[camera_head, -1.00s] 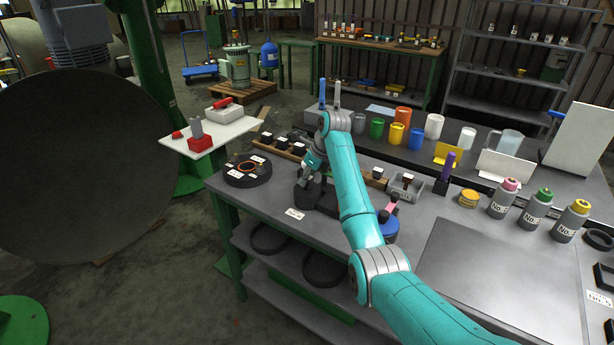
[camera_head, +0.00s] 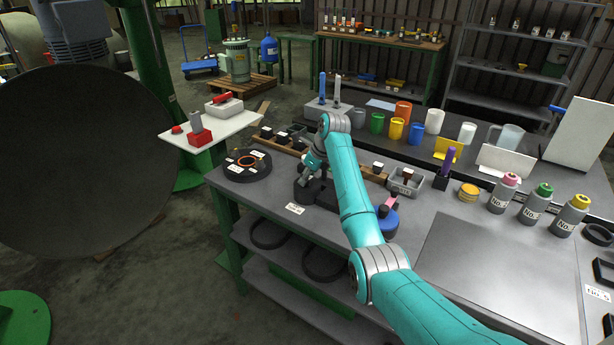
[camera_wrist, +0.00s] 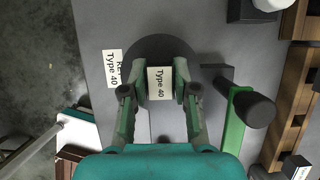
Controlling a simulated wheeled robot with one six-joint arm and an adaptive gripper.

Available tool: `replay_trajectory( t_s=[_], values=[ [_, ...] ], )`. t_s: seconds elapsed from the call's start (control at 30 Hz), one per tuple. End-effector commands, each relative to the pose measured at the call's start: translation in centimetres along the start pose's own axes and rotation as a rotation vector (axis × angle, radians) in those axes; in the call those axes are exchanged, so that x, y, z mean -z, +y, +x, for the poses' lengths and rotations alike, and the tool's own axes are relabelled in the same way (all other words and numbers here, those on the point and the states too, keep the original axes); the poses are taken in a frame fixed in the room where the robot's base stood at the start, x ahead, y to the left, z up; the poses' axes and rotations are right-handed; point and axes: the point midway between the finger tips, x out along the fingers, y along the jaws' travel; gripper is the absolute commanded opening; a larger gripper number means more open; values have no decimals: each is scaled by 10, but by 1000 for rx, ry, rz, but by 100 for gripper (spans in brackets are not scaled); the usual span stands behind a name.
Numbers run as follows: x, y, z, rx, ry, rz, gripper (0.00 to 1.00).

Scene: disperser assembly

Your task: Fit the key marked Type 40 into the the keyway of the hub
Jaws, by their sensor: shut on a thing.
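The key with a white "Type 40" label (camera_wrist: 160,83) sits between the fingertips of my gripper (camera_wrist: 161,88) in the wrist view, and the fingers are shut on it. Behind the key is a dark round piece (camera_wrist: 150,46), which looks like the hub. The fingers and the key cover its middle, so I cannot tell where the keyway is or whether the key touches it. A "Type 40" card (camera_wrist: 113,68) lies beside it. In the head view my gripper (camera_head: 314,172) is low over the dark pieces (camera_head: 306,191), and the key is too small to make out.
A dark disc with labels and an orange ring (camera_head: 240,174) is at the left of the bench. A wooden rack (camera_head: 284,146) is behind. A dark cylinder on a green bar (camera_wrist: 257,110) stands right of my gripper. A blue round item (camera_head: 386,222) is near my arm.

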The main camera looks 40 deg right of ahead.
Motion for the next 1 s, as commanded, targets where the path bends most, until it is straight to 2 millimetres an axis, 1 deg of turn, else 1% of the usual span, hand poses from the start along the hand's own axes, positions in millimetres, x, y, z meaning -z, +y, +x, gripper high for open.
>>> replay_trajectory(
  t_s=[0.07,0.1,0.17,0.2,0.23,0.5,0.63,0.77,1.0],
  values=[
    [0,0,1,0,-1,0,0],
    [1,0,2,1,-1,0,31],
    [1,0,2,0,0,0,46],
    [1,0,2,0,0,0,56],
    [1,0,2,0,0,0,58],
    [1,0,2,-1,1,0,58],
    [1,0,-4,0,0,0,58],
    [1,-1,-22,1,-1,1,58],
    [0,-1,-70,2,-2,0,58]
  ],
)
